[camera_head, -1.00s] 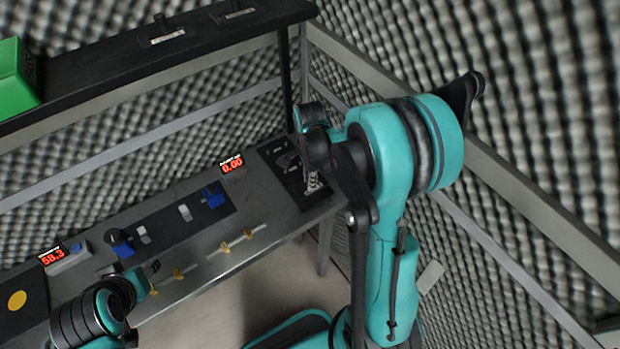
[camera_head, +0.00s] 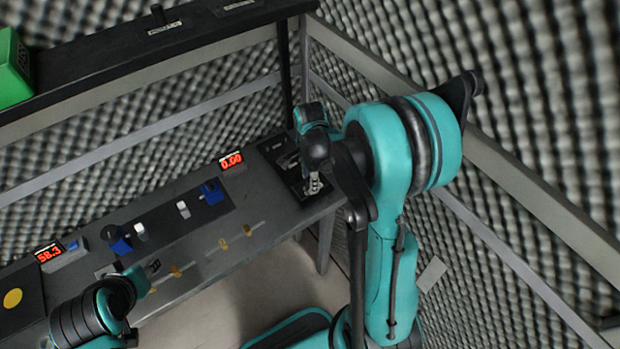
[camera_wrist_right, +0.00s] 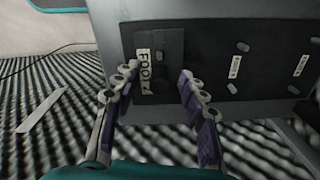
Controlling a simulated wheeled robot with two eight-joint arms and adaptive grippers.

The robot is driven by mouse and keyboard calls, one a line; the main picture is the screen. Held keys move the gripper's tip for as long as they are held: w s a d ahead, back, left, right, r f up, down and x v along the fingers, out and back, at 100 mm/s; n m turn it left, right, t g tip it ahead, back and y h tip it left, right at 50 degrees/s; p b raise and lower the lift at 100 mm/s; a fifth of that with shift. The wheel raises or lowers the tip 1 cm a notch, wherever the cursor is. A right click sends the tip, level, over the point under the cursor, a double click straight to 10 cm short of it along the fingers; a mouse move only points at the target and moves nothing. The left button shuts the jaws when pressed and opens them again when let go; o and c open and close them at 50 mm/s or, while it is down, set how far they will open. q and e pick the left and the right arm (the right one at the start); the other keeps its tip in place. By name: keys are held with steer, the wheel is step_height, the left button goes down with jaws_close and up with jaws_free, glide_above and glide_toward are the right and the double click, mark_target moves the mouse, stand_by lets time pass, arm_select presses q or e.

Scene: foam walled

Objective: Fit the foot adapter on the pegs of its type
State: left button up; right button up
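The foot adapter (camera_wrist_right: 168,48) is a dark block with a white label, at the left of a dark panel in the right wrist view. My right gripper (camera_wrist_right: 159,82) has one finger at each side of the block; I cannot tell whether they press on it. Whether the block is seated on pegs or just above the panel is hidden. Bare light pegs (camera_wrist_right: 242,47) stand to its right, by small white labels. In the head view my right gripper (camera_head: 314,185) is over the bench's right end. My left gripper (camera_head: 150,268) is small and partly hidden at the bench's front edge.
The grey bench (camera_head: 275,218) carries red displays (camera_head: 231,160), blue parts (camera_head: 212,191) and yellow-and-white fittings (camera_head: 223,244). A dark shelf (camera_head: 100,65) with a green box (camera_head: 12,70) is above. A rail and foam wall close off the right.

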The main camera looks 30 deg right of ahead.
step_height(320, 180, up, 12)
stand_by(0.6)
stand_by(0.4)
